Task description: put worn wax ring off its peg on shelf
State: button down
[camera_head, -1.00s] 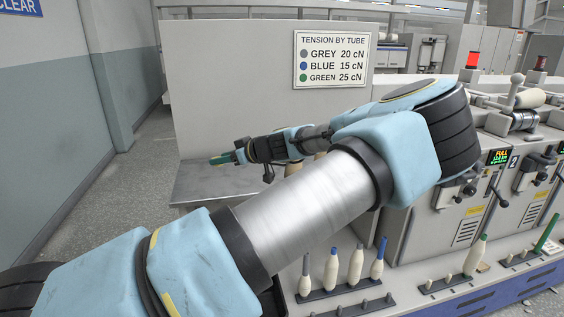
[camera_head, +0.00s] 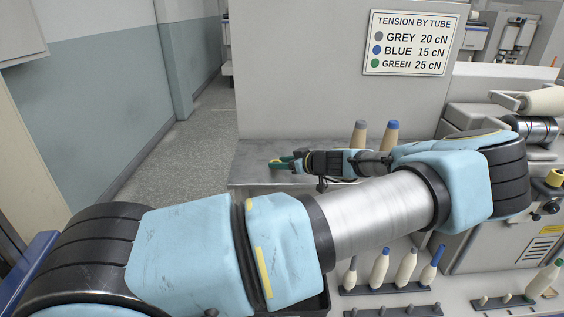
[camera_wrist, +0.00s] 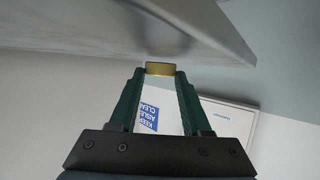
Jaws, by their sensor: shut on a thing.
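My gripper (camera_head: 283,163) is shut on a small amber-yellow piece, which I take to be the wax ring. In the wrist view the wax ring (camera_wrist: 160,69) shows edge-on as a short band between the tips of the green fingers. The grey metal shelf (camera_head: 258,150) is against the panel, and my gripper is at its left part, with the fingers pointing left. A grey slab, likely the shelf (camera_wrist: 205,30), fills the top of the wrist view close to the ring. I cannot tell whether the ring touches it.
Two cones, one grey-topped (camera_head: 359,136) and one blue-topped (camera_head: 391,137), stand at the back of the shelf behind my arm. A tension sign (camera_head: 410,44) hangs on the panel. Several bobbins (camera_head: 379,268) stand on pegs below. A yellow round piece (camera_head: 554,178) is on the machine at right.

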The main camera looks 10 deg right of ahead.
jog(key=shift+f, duration=0.35)
jog(key=shift+c, duration=1.8)
grip_release()
jog(key=b+v, duration=0.4)
jog(key=v, duration=0.8)
jog(key=shift+b, duration=0.4)
jog(key=shift+s, duration=0.1)
